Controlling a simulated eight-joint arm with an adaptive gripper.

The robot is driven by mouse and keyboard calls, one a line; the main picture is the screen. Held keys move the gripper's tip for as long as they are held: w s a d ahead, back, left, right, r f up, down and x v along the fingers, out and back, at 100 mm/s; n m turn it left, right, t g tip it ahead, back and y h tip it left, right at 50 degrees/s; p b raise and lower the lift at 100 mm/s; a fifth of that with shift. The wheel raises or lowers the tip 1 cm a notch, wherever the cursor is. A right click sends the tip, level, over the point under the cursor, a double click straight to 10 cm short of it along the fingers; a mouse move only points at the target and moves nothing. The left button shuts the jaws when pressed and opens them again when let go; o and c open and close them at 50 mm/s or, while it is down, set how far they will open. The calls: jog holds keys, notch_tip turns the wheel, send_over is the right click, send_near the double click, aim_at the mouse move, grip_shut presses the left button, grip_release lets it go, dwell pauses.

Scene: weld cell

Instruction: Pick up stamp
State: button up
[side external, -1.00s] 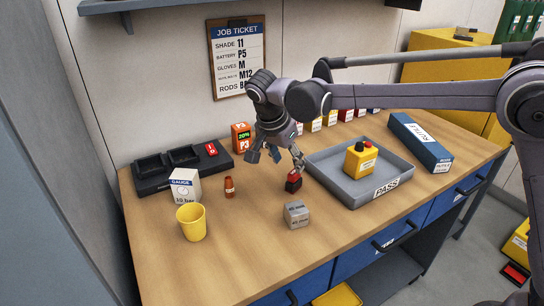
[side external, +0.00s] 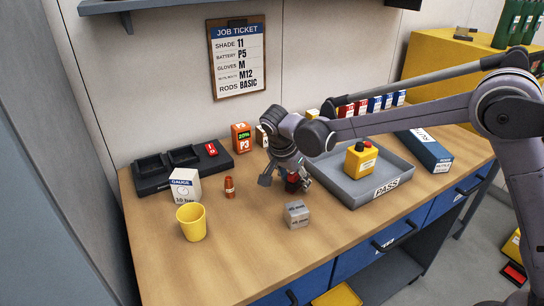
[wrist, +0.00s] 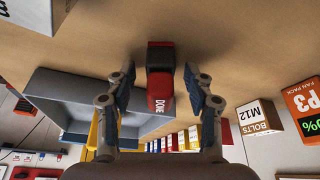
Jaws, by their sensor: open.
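The stamp (side external: 292,185) is a small red and black block standing on the bench, left of the grey tray. In the wrist view the stamp (wrist: 160,82) shows a black end and a red body marked DONE. My gripper (side external: 285,183) is open and low over the bench at the stamp. In the wrist view the fingers of my gripper (wrist: 160,75) lie on either side of the stamp, with a gap visible on each side. My gripper partly hides the stamp in the side view.
A grey block (side external: 297,213) stands just in front of the stamp. The grey PASS tray (side external: 350,196) with a yellow button box (side external: 360,160) is to the right. A small orange bottle (side external: 229,187), yellow cup (side external: 191,222) and gauge box (side external: 185,187) stand left.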

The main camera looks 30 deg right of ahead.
grip_shut()
